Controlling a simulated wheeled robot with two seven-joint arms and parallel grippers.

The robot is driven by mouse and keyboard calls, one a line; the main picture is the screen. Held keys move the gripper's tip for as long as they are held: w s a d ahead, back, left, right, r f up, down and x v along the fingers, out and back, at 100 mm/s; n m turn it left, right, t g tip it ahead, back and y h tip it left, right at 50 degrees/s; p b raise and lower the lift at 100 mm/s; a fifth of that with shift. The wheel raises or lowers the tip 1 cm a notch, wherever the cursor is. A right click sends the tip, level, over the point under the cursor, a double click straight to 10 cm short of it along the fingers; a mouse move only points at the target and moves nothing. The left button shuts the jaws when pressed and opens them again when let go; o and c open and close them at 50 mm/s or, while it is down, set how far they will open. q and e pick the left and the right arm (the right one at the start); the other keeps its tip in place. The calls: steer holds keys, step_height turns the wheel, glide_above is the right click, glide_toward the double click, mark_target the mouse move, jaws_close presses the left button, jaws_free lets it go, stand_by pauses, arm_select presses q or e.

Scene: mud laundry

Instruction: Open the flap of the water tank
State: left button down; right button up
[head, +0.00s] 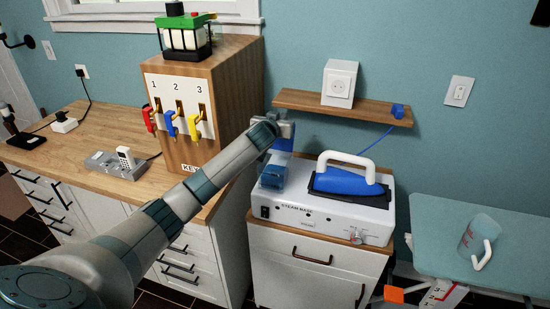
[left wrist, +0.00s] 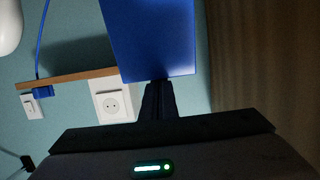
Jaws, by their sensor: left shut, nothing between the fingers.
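The white steam station (head: 325,217) stands on a white cabinet, with a dark translucent blue water tank (head: 272,177) at its left end. My left gripper (head: 287,130) is above and behind the tank in the head view, its fingers shut and empty. A blue panel (head: 283,146) shows just below the gripper, seemingly upright behind the tank; I take it for the flap. In the left wrist view a flat blue panel (left wrist: 150,40) is right at the tips of my shut fingers (left wrist: 159,86); I cannot tell whether they touch. My right gripper is not in view.
A blue iron with a white handle (head: 345,180) rests on the station's right part. A wooden shelf (head: 325,108) with a white socket box is on the wall behind. A wooden key cabinet (head: 235,85) stands at the left. An ironing board (head: 440,225) with a cup is at the right.

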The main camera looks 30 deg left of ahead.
arm_select(q)
steer(key=shift+s+d+f+p, duration=0.25)
steer(key=shift+s+p, duration=0.35)
steer(key=shift+p, duration=0.25)
steer(key=s+d+r+p, duration=0.1)
steer(key=s+r+p, duration=0.2)
steer(key=s+p, duration=0.1)
steer(key=shift+s+r+p, duration=0.3)
steer(key=shift+s+r, duration=0.1)
steer(key=shift+s, duration=0.25)
